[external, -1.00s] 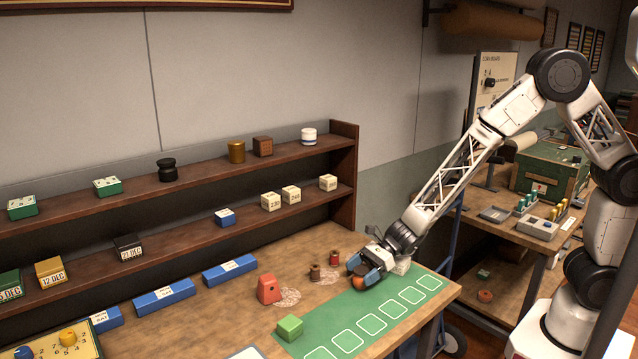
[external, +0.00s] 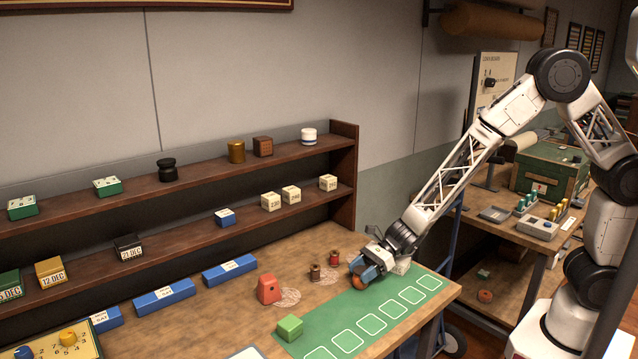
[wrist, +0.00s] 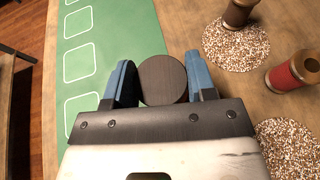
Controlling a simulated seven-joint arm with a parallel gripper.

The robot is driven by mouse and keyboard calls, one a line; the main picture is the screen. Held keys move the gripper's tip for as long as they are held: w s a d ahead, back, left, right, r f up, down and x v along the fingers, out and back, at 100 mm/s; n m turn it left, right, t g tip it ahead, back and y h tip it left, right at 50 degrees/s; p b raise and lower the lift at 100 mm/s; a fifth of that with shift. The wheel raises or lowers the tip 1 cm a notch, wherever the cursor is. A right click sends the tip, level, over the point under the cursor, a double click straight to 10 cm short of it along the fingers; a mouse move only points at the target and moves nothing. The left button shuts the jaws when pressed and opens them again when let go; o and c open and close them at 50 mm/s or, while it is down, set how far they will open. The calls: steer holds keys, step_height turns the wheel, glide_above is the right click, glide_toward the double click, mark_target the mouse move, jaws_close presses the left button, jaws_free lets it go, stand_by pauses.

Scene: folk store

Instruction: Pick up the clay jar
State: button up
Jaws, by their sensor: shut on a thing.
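The clay jar (external: 358,282) shows as a small orange-brown round body at the back edge of the green mat in the external view. In the wrist view its dark brown round top (wrist: 163,80) sits between the two blue fingers. My gripper (external: 365,270) reaches down over the jar and is shut on it, with one finger on each side (wrist: 159,66). The jar's sides are mostly hidden by the fingers. It looks to be at table level; I cannot tell whether it touches the surface.
A brown spool (external: 315,272) and a red spool (external: 334,258) stand close to the left of my gripper. A red block (external: 269,290) and a green block (external: 290,327) are nearer the front. The green mat's outlined squares (external: 385,303) are empty. A two-tier shelf (external: 230,225) stands behind.

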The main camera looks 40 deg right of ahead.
mark_target(361, 270)
steer(key=shift+r, duration=0.2)
steer(key=shift+r, duration=1.45)
steer(key=shift+s+d+r, duration=0.2)
steer(key=s+d+r, duration=0.1)
steer(key=s+d, duration=0.9)
steer(key=s, duration=0.1)
steer(key=shift+s+d+r, duration=0.2)
